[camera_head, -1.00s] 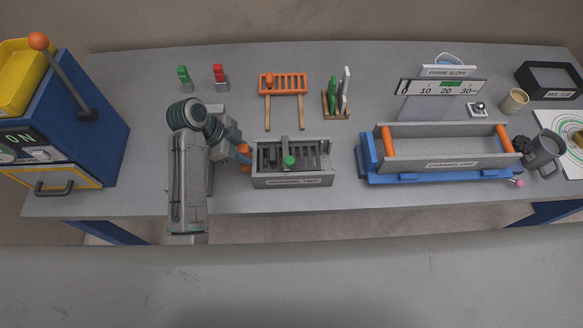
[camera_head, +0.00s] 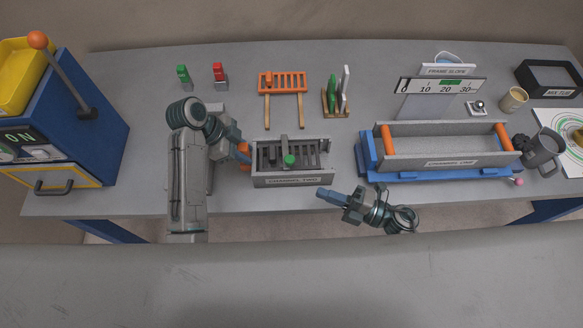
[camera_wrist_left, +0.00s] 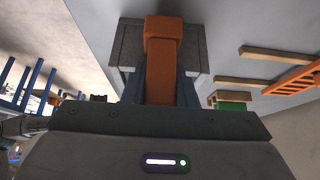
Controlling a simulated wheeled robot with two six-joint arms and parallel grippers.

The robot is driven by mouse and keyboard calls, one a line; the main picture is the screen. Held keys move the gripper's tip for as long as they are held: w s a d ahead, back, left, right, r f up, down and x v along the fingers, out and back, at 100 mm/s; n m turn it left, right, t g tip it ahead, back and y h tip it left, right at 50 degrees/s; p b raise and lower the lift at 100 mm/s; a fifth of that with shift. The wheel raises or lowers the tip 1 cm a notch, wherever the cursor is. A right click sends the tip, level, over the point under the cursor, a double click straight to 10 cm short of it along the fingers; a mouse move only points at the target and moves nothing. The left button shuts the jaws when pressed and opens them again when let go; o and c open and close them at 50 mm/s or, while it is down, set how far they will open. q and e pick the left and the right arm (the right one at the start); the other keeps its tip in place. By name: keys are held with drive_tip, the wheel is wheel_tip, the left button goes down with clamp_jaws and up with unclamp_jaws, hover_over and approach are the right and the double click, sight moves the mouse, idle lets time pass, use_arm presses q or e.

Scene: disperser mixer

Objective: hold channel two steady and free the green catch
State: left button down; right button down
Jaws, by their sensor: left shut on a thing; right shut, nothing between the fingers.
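Channel two (camera_head: 293,181) is a grey open box with a label on its front and dark slats inside, near the front edge of the table. The green catch (camera_head: 289,160) is a green knob on a dark bar across its middle. My left gripper (camera_head: 244,155) is shut on the orange handle at channel two's left end. The left wrist view shows the orange handle (camera_wrist_left: 163,55) between the fingers, with the grey box behind it. My right gripper (camera_head: 322,192) is shut and empty, in front of channel two's right front corner and apart from the catch.
Channel one (camera_head: 450,163) sits in a blue frame to the right. An orange rake (camera_head: 283,83), a small wooden rack (camera_head: 336,112) and green and red clips (camera_head: 219,75) stand behind. A blue machine (camera_head: 85,125) is at the left. The table between the channels is clear.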

drive_tip(key=shift+w+d+r, duration=0.2)
drive_tip(key=shift+w+r, duration=0.7)
drive_tip(key=shift+w, duration=0.15)
drive_tip(key=x, duration=1)
drive_tip(key=shift+f, duration=0.15)
drive_tip(key=shift+w+d, duration=0.2)
drive_tip(key=shift+d, duration=0.65)
drive_tip(key=r+v, duration=0.1)
drive_tip(key=v, duration=1.1)
drive_tip(key=shift+s+f, duration=0.2)
drive_tip(key=shift+f, duration=0.15)
